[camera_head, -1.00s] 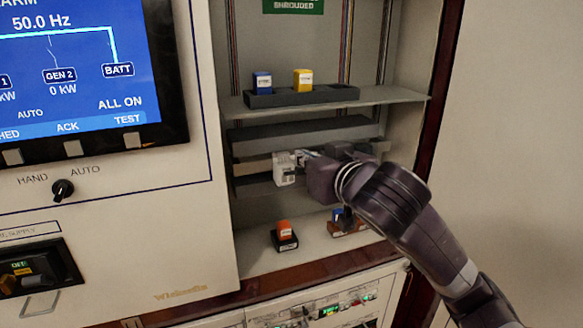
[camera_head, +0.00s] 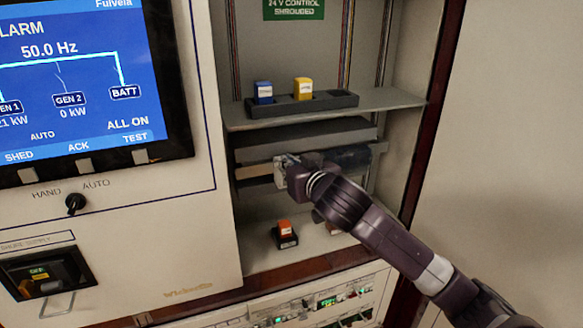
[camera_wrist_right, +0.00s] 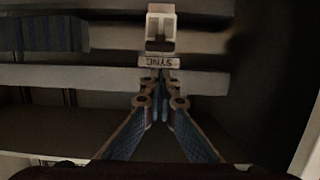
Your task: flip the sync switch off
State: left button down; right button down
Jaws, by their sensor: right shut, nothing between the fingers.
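The sync switch (camera_wrist_right: 161,28) is a small white breaker with a dark toggle area, at the top middle of the right wrist view. Its pale label (camera_wrist_right: 159,62) reads SYNC upside down. My right gripper (camera_wrist_right: 160,84) is shut and empty, its fingertips close to the label's edge in that view; I cannot tell whether they touch it. The toggle's position is too dark to tell. My left gripper is not in view.
Above, a shelf holds a dark tray (camera_head: 327,103) with a blue block (camera_head: 263,92) and a yellow block (camera_head: 303,88). An orange block in a dark holder (camera_head: 286,236) stands on the cabinet floor below. The panel with the screen (camera_head: 75,75) borders the left side.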

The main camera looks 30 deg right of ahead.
jog(key=shift+s+a+f, duration=0.15)
jog(key=shift+s+f, duration=0.75)
jog(key=shift+f, duration=0.15)
